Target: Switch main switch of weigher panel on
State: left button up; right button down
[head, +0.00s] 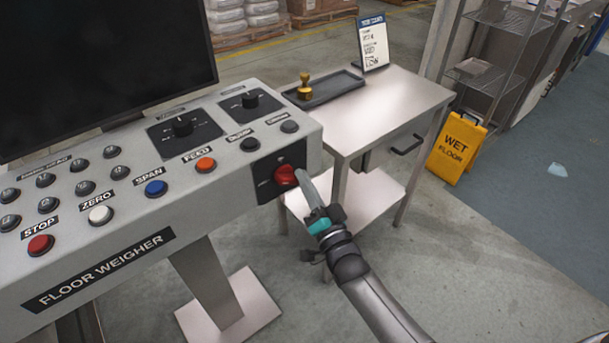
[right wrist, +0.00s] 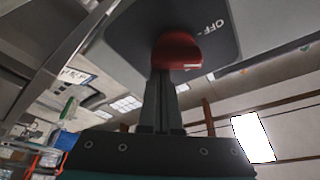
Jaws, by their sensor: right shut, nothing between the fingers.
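The weigher panel (head: 130,215) is a light grey console lettered FLOOR WEIGHER. Its main switch is a red rotary knob (head: 284,177) on a dark plate at the right end of the front face. The knob (right wrist: 178,50) also shows in the right wrist view, with an OFF mark beside it on the plate. Which way the knob is turned I cannot tell. My right gripper (head: 304,178) is shut and empty, its fingertips right at the knob. In the right wrist view, the fingers (right wrist: 162,90) reach up to the knob and may touch it. My left gripper is out of view.
A dark monitor (head: 100,65) stands behind several buttons and two black dials. Right of the panel is a metal table (head: 400,100) with a black tray (head: 325,91), a brass-coloured stamp (head: 304,86) and a sign card (head: 373,42). A yellow wet-floor sign (head: 456,148) stands beyond.

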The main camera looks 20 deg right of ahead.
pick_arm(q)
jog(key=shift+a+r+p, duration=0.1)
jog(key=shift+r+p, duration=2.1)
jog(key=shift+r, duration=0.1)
pick_arm(e)
jog(key=shift+s+a+f+m+g+h, duration=0.1)
jog(key=shift+f+m+g+h, duration=0.3)
jog(key=shift+m, duration=1.35)
jog(key=shift+w+a+f+m+g+h, duration=0.15)
jog(key=shift+m+g+h, duration=0.25)
jog(key=shift+m, duration=1.3)
jog(key=shift+s+a+f+m+g+h, duration=0.15)
jog(key=shift+f+m+g+h, duration=0.25)
jog(key=shift+m, duration=1.35)
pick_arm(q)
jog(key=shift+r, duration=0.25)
pick_arm(e)
jog(key=shift+m+g, duration=0.3)
jog(key=shift+m, duration=0.3)
